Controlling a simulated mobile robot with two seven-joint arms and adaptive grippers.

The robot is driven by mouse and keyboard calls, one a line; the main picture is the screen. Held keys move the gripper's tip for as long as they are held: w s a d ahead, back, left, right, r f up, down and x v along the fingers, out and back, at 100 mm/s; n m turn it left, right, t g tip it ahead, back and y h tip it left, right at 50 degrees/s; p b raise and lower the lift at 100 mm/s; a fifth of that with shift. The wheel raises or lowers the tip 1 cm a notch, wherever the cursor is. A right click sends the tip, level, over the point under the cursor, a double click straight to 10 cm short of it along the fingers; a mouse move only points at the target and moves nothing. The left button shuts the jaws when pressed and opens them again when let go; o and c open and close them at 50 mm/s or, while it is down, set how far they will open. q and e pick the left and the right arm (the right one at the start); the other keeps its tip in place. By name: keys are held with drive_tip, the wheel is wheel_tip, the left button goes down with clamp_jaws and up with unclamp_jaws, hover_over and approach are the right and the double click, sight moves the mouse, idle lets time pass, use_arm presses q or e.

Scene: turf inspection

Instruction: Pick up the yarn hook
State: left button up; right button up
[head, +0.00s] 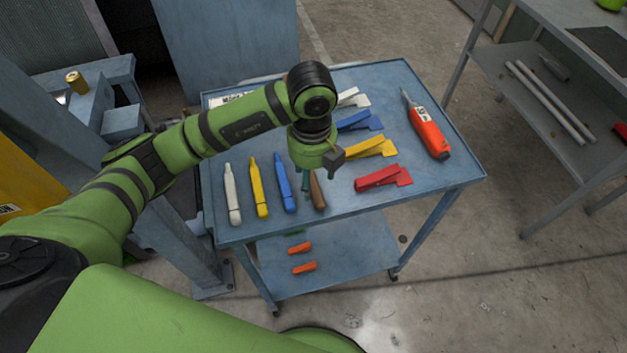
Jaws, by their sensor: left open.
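A slim tool with a brown handle (318,191), which looks like the yarn hook, lies on the blue cart top near its front edge. Its upper end is hidden behind my left gripper (318,176). My left gripper is open and points down just above and behind the brown handle, with its fingers partly hidden by its own body. I cannot tell whether the fingers touch the tool. My right gripper is not in view.
White (233,196), yellow (258,188) and blue (284,184) pen-like tools lie left of the brown handle. Red (380,178), yellow (372,147) and blue (358,121) clips lie to its right, with an orange tool (427,128) beyond. A grey bench (545,75) stands right of the cart.

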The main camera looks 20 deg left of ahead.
sight(312, 187)
use_arm(q)
drive_tip(key=f, duration=0.1)
drive_tip(key=f+p, duration=0.1)
drive_tip(key=f, duration=0.2)
drive_tip(key=shift+w+a+f, duration=0.15)
drive_tip(key=shift+w+f, duration=0.05)
drive_tip(key=shift+w, duration=0.05)
clamp_jaws()
drive_tip(key=shift+r, duration=0.15)
